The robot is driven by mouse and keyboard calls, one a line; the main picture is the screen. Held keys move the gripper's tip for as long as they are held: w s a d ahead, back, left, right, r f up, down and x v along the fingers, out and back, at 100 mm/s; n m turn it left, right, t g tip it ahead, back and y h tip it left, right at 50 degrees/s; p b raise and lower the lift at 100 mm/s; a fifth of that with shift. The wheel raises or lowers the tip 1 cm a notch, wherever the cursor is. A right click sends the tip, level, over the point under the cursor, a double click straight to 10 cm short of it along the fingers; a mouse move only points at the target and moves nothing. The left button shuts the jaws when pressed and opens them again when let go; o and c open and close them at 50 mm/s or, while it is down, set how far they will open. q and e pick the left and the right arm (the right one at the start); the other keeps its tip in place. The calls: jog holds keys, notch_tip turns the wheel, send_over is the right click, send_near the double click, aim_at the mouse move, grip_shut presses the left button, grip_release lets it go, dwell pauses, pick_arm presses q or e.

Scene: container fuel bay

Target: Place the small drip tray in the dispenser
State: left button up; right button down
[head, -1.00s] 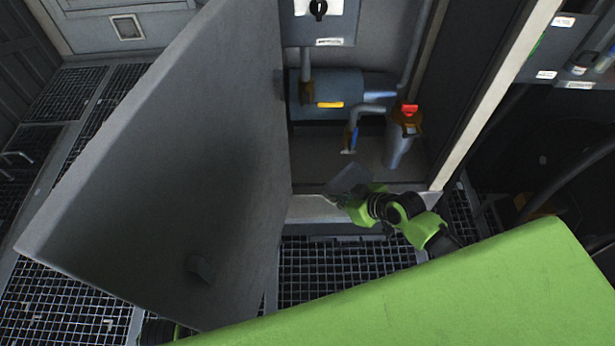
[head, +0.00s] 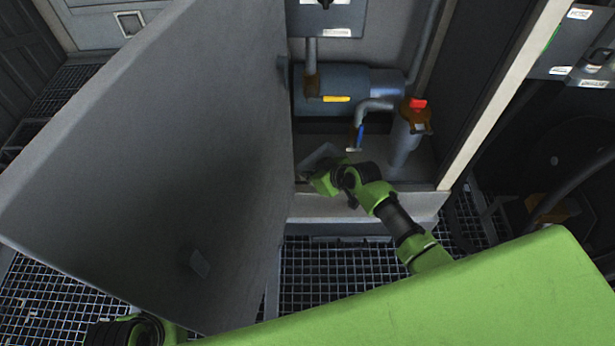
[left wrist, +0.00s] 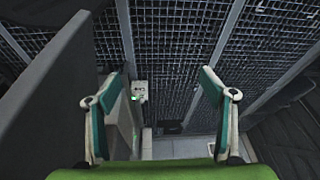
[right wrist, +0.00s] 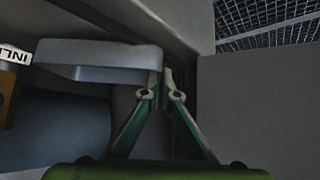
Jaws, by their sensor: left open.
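The small drip tray (head: 320,156) is a shallow grey tray just inside the lower front of the dispenser (head: 375,208), above its floor. My right gripper (head: 324,178) reaches in over the front sill and is shut on the tray's edge. In the right wrist view the tray (right wrist: 100,62) extends left from the closed fingertips (right wrist: 161,80). I cannot tell whether the tray touches the floor. My left gripper (left wrist: 162,85) is open and empty in the left wrist view, over floor grating; the head view shows only part of its arm.
The dispenser's large grey door (head: 150,150) stands open on the left. Inside are a blue-grey motor (head: 365,88), a bent pipe with a blue-handled valve (head: 359,137) and a filter canister with a red top (head: 418,104). Grating (head: 340,275) covers the floor in front.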

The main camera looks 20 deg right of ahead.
pick_arm(q)
jog(key=shift+s+r, duration=0.1)
jog(key=shift+r, duration=0.2)
pick_arm(e)
jog(key=shift+f, duration=0.1)
jog(key=shift+f, duration=0.15)
jog(key=shift+f, duration=0.15)
jog(key=c, duration=2.3)
grip_release()
